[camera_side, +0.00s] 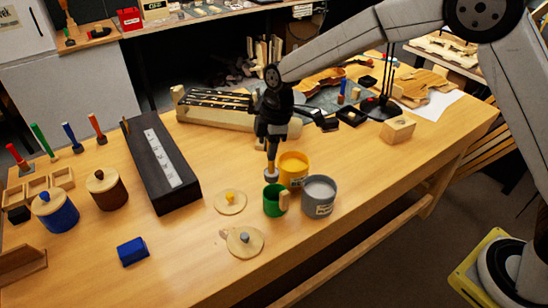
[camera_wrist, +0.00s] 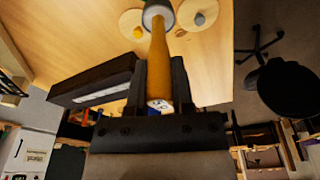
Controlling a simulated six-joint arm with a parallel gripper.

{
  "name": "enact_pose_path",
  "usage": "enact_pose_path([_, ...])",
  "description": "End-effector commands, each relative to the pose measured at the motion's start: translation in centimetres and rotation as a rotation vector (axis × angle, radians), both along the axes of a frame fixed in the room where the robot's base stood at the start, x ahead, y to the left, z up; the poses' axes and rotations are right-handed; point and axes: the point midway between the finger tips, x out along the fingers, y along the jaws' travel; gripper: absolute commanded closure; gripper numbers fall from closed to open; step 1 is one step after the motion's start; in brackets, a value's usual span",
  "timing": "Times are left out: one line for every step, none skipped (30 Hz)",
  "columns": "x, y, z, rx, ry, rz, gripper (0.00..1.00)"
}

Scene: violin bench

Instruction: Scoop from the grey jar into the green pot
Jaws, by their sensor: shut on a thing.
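My gripper (camera_side: 272,135) is shut on a scoop's wooden handle (camera_wrist: 171,68) and points down over the bench. The scoop's pale head (camera_side: 271,173) hangs just above or behind the rim of the green pot (camera_side: 273,202); I cannot tell whether it is inside the rim. In the wrist view the scoop head (camera_wrist: 158,16) is round with a pale middle; its contents are unclear. The open grey jar (camera_side: 320,198), holding grey material, stands right of the green pot. A yellow jar (camera_side: 293,165) stands behind them.
A lid with a yellow knob (camera_side: 230,202) and one with a grey knob (camera_side: 243,242) lie left and in front. A long black case (camera_side: 160,165), a blue block (camera_side: 132,251), and blue (camera_side: 55,213) and brown (camera_side: 106,190) lidded jars stand farther left. The bench's right front is clear.

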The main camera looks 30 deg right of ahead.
Motion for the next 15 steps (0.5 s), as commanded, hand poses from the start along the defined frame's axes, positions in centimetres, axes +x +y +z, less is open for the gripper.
enact_pose_path([0.0, 0.0, 0.0, 0.000, 0.000, 0.000, 1.00])
enact_pose_path([0.0, 0.0, 0.0, 0.000, 0.000, 0.000, 1.00])
enact_pose_path([0.0, 0.0, 0.0, 0.000, 0.000, 0.000, 1.00])
enact_pose_path([0.0, 0.0, -0.1, 0.000, 0.000, 0.000, 1.00])
enact_pose_path([0.0, 0.0, -0.1, 0.000, 0.000, 0.000, 1.00])
enact_pose_path([0.0, 0.0, -0.2, 0.000, 0.000, 0.000, 1.00])
enact_pose_path([0.0, 0.0, -0.3, 0.000, 0.000, 0.000, 1.00])
enact_pose_path([0.0, 0.0, -0.4, 0.000, 0.000, 0.000, 1.00])
enact_pose_path([0.0, -0.1, -0.5, 0.000, 0.000, 0.000, 1.00])
enact_pose_path([0.0, -0.1, -0.6, 0.000, 0.000, 0.000, 1.00])
enact_pose_path([0.0, -0.1, -0.8, 0.000, 0.000, 0.000, 1.00])
enact_pose_path([0.0, -0.1, -1.0, 0.000, 0.000, 0.000, 1.00])
enact_pose_path([0.0, -0.1, -1.2, 0.000, 0.001, 0.000, 1.00])
enact_pose_path([0.0, -0.1, -1.3, 0.000, 0.001, 0.000, 1.00])
enact_pose_path([0.0, -0.1, -1.5, 0.000, 0.001, 0.001, 1.00])
